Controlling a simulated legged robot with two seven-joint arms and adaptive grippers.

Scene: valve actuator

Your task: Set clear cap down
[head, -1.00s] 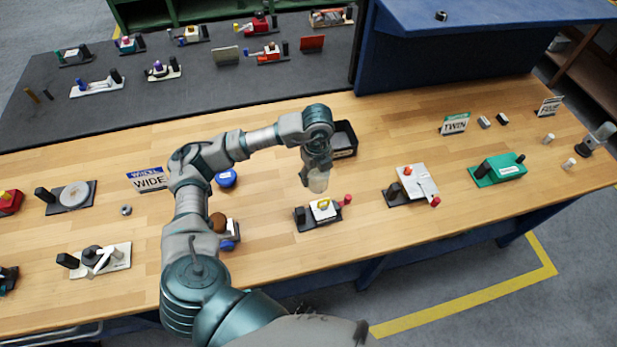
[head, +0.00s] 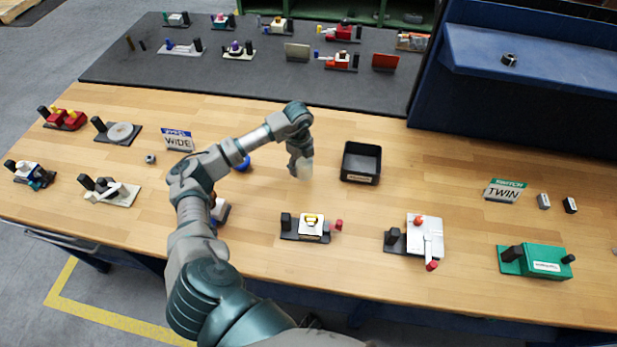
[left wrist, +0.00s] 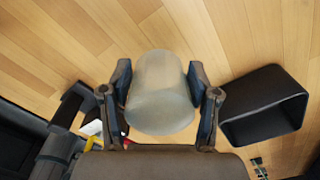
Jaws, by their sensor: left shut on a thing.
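My left gripper (head: 300,163) is shut on the clear cap (head: 304,170), a translucent whitish cylinder. In the left wrist view the clear cap (left wrist: 160,92) sits between the two fingers of the left gripper (left wrist: 160,100), with wooden bench top behind it. In the head view the cap is low over or at the bench, left of the black tray; I cannot tell whether it touches the wood. My right gripper is not in view.
The open black tray (head: 360,163) stands right of the cap and also shows in the left wrist view (left wrist: 264,106). A valve unit with a white block and yellow part (head: 312,226) is nearer the front. Bare wood surrounds the cap.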

